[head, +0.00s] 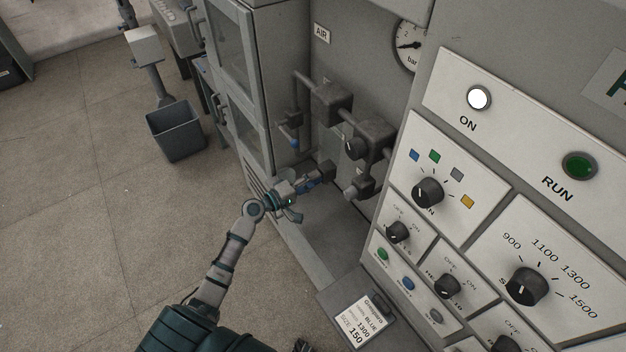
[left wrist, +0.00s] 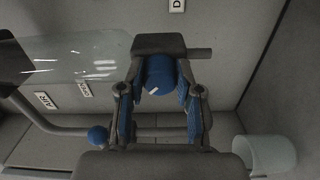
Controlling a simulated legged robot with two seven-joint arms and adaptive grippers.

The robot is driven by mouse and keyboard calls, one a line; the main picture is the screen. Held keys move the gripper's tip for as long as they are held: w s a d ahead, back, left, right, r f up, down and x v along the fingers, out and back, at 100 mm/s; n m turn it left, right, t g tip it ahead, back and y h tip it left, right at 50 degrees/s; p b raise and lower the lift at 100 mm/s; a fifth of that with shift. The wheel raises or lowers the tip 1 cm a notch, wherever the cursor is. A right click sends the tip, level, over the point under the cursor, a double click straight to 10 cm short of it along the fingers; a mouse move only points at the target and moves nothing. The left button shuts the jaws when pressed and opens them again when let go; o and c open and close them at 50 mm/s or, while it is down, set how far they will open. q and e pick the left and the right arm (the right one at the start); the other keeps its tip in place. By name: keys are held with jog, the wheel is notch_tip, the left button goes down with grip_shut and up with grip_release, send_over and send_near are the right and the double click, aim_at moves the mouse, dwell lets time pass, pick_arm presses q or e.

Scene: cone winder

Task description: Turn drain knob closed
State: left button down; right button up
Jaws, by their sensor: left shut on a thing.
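The drain knob (left wrist: 160,74) is a round blue knob with a white mark, under a dark valve block (left wrist: 158,43) in the left wrist view. My left gripper (left wrist: 160,100) has its two blue-padded fingers on either side of the knob, shut on it. In the head view my left gripper (head: 312,182) reaches in from the lower left to the dark valve block (head: 326,171) low in the machine's recess. The knob itself is largely hidden there by the fingers. My right gripper does not show clearly.
Dark pipework with a gauge (head: 408,45) stands above and behind the gripper. A control panel (head: 480,150) with knobs and buttons is at right. A blue-ended handle (left wrist: 97,135) and a pale cup (left wrist: 265,154) are near the gripper. A grey bin (head: 174,135) stands on open floor.

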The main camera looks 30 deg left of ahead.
pick_arm(q)
jog(key=shift+f, duration=0.35)
jog(key=c, duration=0.8)
grip_release()
jog(key=shift+a+r, duration=0.1)
jog(key=shift+a, duration=0.1)
jog(key=shift+s+a, duration=0.1)
jog(key=v, duration=1.2)
